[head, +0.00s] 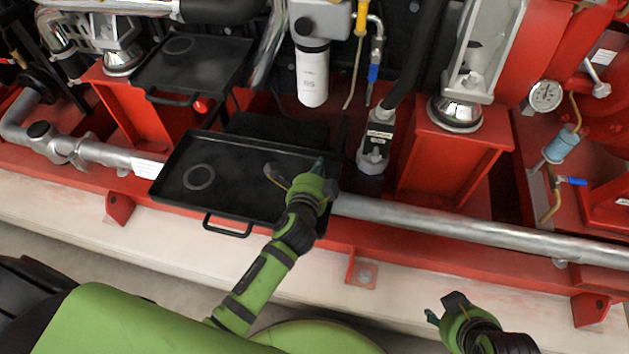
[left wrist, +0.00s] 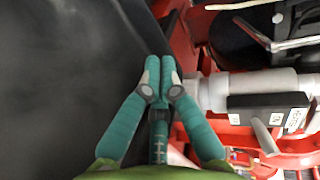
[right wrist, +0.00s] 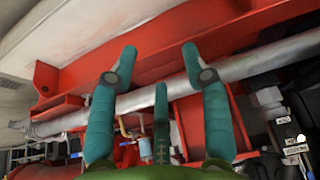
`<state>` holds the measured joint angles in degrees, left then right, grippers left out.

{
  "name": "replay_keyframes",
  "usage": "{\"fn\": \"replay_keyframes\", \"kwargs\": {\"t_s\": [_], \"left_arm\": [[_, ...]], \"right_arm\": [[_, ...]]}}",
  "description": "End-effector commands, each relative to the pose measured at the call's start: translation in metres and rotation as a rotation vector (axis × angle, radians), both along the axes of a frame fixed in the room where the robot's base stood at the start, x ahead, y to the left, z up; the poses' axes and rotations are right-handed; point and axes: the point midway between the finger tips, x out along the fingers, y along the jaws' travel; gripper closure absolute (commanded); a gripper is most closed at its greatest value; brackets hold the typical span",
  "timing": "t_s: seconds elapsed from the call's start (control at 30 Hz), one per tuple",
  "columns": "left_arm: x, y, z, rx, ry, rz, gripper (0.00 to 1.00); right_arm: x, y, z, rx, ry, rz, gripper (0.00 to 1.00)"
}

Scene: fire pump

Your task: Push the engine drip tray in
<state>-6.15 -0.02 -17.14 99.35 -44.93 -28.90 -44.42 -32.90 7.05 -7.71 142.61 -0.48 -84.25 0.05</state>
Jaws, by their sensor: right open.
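The engine drip tray (head: 235,175) is a shallow black tray with a round mark and a front handle (head: 228,226). It sticks out over the grey pipe toward me in the head view. My left gripper (head: 318,172) is at the tray's right end, partly covering it. In the left wrist view, its fingertips (left wrist: 161,72) are together beside the tray's dark surface (left wrist: 70,80), with nothing visible between them. Whether they touch the tray is unclear. My right gripper (head: 446,308) is open and empty at the lower right; its spread fingers (right wrist: 158,52) show in the right wrist view.
A second black tray (head: 195,62) sits higher at the upper left. A grey pipe (head: 450,228) runs along the red frame. A white filter (head: 312,75) hangs behind the drip tray. Red mounts (head: 450,160) stand either side. The pale ledge in front is clear.

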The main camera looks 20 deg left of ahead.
Motion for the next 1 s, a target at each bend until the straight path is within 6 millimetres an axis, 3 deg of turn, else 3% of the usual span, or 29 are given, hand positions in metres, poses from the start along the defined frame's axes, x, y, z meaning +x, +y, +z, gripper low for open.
{"fn": "replay_keyframes", "kwargs": {"t_s": [0.1, 0.3, 0.8, 1.0], "left_arm": [[0.009, 0.001, -0.004, 0.0, 0.0, 0.0, 1.0], [0.018, 0.001, -0.006, -0.001, 0.001, 0.0, 1.0], [0.021, 0.001, -0.007, -0.001, 0.001, 0.0, 1.0], [0.038, 0.002, -0.006, 0.0, -0.002, 0.0, 1.0]], "right_arm": [[0.019, 0.007, 0.005, 0.016, -0.093, 0.013, 0.52], [0.037, 0.013, 0.015, 0.03, -0.19, 0.024, 0.52], [0.041, 0.015, 0.018, 0.034, -0.212, 0.027, 0.52], [0.045, 0.016, 0.019, 0.038, -0.238, 0.028, 0.52]]}}
